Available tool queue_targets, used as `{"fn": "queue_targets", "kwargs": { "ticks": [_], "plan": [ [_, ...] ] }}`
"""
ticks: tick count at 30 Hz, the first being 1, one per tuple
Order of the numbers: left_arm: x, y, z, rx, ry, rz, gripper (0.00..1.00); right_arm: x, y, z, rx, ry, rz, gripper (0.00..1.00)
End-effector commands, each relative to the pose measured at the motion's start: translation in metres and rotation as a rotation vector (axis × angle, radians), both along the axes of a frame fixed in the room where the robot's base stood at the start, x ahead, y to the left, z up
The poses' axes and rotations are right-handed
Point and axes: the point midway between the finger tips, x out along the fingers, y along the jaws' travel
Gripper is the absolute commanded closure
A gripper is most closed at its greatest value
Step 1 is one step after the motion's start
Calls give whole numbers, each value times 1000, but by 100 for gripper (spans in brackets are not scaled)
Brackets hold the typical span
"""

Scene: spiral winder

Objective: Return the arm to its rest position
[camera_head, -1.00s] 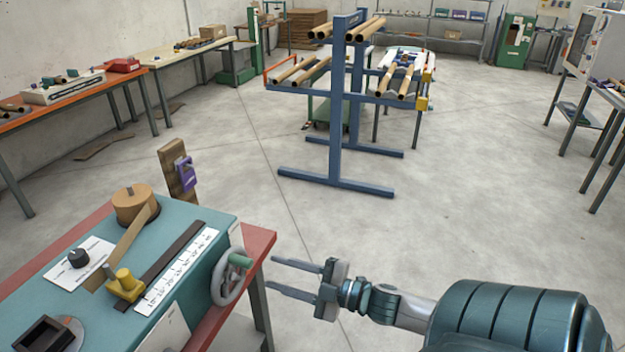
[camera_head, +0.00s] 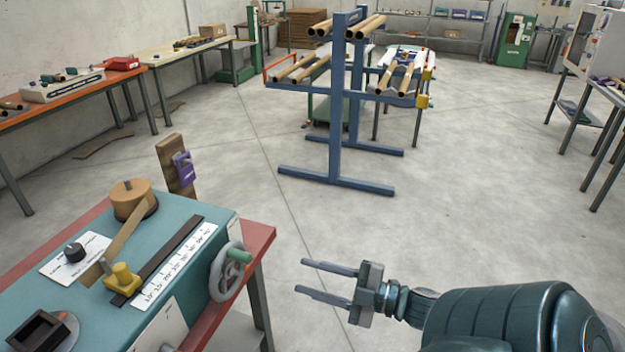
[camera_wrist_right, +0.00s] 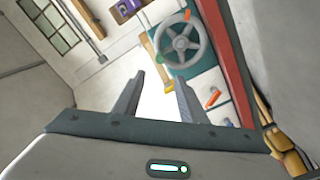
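My right gripper (camera_head: 328,281) is open and empty over the floor at the lower middle of the head view. Its two fingers are apart and point left toward the winder machine. In the right wrist view the open fingers (camera_wrist_right: 157,95) show with nothing between them. The teal winder machine (camera_head: 83,230) stands at the lower left. Its grey handwheel (camera_head: 222,272) with a green handle (camera_head: 239,256) is on the side facing my gripper, apart from it. The handwheel also shows in the right wrist view (camera_wrist_right: 181,45), beyond the fingers. My left gripper is not in view.
The machine's red-edged table (camera_head: 258,242) is left of my right gripper. A blue rack (camera_head: 337,110) with cardboard tubes stands ahead in the middle. Workbenches (camera_head: 150,62) line the left wall. The grey floor (camera_head: 470,215) between the rack and my right arm is clear.

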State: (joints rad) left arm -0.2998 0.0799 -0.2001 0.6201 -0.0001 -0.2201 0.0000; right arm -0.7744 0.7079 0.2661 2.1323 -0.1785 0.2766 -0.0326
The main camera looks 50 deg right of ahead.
Motion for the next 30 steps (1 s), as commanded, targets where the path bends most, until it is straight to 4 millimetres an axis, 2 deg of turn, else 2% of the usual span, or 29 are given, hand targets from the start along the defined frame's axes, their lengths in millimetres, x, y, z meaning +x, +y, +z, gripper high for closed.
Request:
{"fn": "queue_targets", "kwargs": {
  "ticks": [12, 17, 20, 23, 26, 30],
  "plan": [
    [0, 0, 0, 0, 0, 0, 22, 0, -1, -1, 0, 2, -2, 62],
    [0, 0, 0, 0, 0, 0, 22, 2, -11, -18, 10, 29, -35, 62],
    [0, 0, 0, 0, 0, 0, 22, 4, -25, -45, 24, 72, -86, 62],
    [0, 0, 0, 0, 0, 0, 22, 2, -45, -86, 46, 140, -158, 62],
    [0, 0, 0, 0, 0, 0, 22, -3, -65, -139, 76, 226, -246, 62],
    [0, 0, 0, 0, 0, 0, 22, -22, -85, -223, 124, 368, -370, 62]
  ]
}}
